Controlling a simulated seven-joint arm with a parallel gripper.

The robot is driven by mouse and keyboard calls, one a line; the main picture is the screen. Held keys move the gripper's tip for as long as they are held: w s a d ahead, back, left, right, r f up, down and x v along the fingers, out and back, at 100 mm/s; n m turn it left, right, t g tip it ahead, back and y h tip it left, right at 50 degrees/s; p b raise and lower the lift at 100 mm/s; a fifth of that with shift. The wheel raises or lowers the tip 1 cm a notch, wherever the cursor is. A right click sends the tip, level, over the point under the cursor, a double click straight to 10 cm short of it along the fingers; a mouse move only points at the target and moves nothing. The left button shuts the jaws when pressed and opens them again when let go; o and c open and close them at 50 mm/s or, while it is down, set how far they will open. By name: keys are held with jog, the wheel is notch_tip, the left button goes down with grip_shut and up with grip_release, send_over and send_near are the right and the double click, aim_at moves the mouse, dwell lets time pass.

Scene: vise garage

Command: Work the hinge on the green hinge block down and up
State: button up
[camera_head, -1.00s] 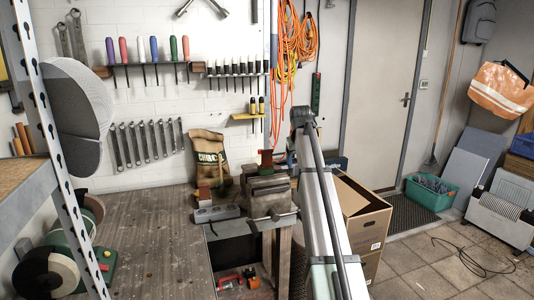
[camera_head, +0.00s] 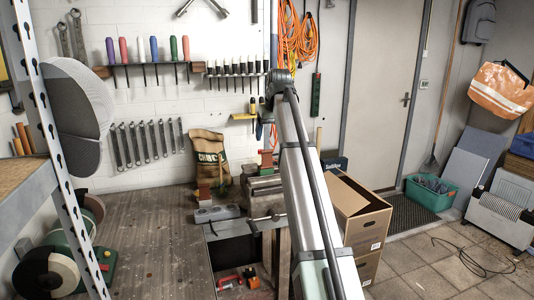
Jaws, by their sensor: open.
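A small block (camera_head: 266,157), reddish on top with some green below, stands upright at the vise (camera_head: 264,185) on the workbench. It seems to be the green hinge block, but it is too small to make out the hinge or its angle. My arm rises from the bottom and bends at a dark joint just above and right of the block. It covers the right part of the vise. My gripper does not show; it seems hidden behind my arm, so I cannot tell whether it touches the block.
A grey block with holes (camera_head: 216,213) and a brown bag (camera_head: 208,157) are on the workbench (camera_head: 160,240) left of the vise. Cardboard boxes (camera_head: 368,225) stand right of my arm. Tools hang on the wall behind. The bench's left-middle is clear.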

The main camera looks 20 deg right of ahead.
aim_at(268, 151)
jog(key=x, duration=0.9)
jog(key=shift+f, duration=0.15)
grip_shut()
dwell(0.5)
